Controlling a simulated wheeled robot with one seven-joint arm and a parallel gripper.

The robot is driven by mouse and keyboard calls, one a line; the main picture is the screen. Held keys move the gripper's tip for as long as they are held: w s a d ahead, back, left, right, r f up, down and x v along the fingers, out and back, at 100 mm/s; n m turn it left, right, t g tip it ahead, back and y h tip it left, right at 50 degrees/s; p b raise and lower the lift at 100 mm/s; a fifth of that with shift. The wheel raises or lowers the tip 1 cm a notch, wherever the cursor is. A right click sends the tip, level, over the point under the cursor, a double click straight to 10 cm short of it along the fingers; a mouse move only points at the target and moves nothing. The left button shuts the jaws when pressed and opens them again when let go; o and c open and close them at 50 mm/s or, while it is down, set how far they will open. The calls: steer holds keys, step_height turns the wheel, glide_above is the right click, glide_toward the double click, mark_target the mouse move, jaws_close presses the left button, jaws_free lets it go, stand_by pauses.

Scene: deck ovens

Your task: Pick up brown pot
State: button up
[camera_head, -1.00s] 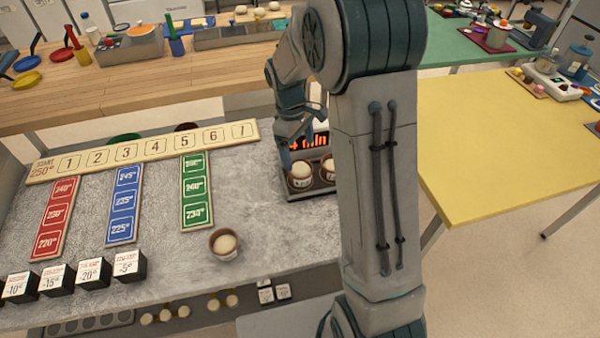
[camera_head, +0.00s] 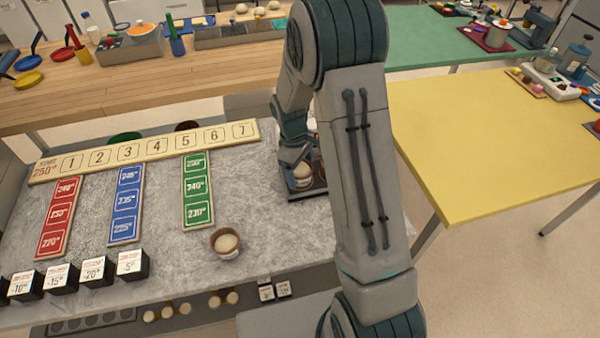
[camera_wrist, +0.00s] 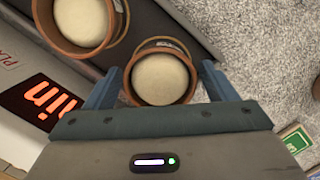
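A brown pot with pale dough in it sits on a dark tray, partly hidden by my arm in the head view (camera_head: 302,184). In the wrist view this brown pot (camera_wrist: 134,94) lies between the two fingers of my gripper (camera_wrist: 161,70). The fingers stand either side of it with narrow gaps visible, so the gripper looks open. A second brown pot (camera_wrist: 118,33) with dough sits beside it on the tray. Another brown pot (camera_head: 226,254) with dough stands alone on the grey counter, left of my arm.
A lit display (camera_wrist: 46,100) is beside the tray (camera_wrist: 190,30). Number boards (camera_head: 143,150), colored strips (camera_head: 197,190) and several black-and-white cubes (camera_head: 131,265) lie on the grey counter (camera_head: 280,235). A yellow table (camera_head: 480,150) is to the right.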

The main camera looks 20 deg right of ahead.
steer(key=c, duration=0.8)
steer(key=shift+r, duration=0.15)
